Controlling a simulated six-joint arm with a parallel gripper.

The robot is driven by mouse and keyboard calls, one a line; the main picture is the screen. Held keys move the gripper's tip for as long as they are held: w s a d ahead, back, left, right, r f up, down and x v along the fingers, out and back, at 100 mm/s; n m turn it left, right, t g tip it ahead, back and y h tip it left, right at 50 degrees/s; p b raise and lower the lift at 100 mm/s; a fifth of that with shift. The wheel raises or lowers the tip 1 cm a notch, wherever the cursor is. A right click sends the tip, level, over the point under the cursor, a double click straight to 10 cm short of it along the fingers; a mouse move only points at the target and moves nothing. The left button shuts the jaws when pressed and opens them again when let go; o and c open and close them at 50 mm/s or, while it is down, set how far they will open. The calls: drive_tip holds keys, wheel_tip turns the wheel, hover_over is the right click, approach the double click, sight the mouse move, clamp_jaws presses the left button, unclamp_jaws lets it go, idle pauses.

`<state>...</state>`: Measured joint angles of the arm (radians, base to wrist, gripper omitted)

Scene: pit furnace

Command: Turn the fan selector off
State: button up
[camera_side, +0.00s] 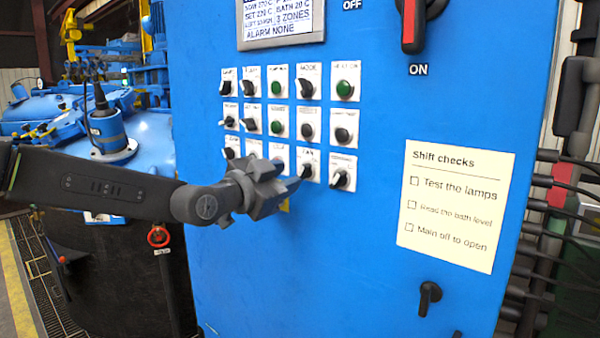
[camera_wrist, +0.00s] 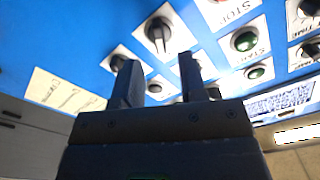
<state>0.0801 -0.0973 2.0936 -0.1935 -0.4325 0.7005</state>
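The fan selector (camera_side: 307,172) is a black knob on a white plate in the bottom row of the blue panel in the side view. The plate's small label seems to read FAN. Its exact pointer angle is hard to tell. My gripper (camera_side: 287,189) is just left of and below it, close to the panel, partly covering neighbouring plates. In the wrist view my gripper (camera_wrist: 158,78) has two dark fingers with a gap between them and nothing held. A black selector knob (camera_wrist: 158,33) shows beyond the fingertips; its label is unreadable, so I cannot tell which selector it is.
Close neighbours include another black selector (camera_side: 340,178) to the right and a green button (camera_side: 345,89) higher up. A red-and-black main switch (camera_side: 412,25) is at the top. A paper note (camera_side: 455,205) is on the right. Blue panel below the controls is mostly bare.

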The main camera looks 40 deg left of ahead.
sight(301, 172)
drive_tip(key=shift+w, duration=2.55)
drive_tip(key=shift+c, duration=0.4)
clamp_jaws()
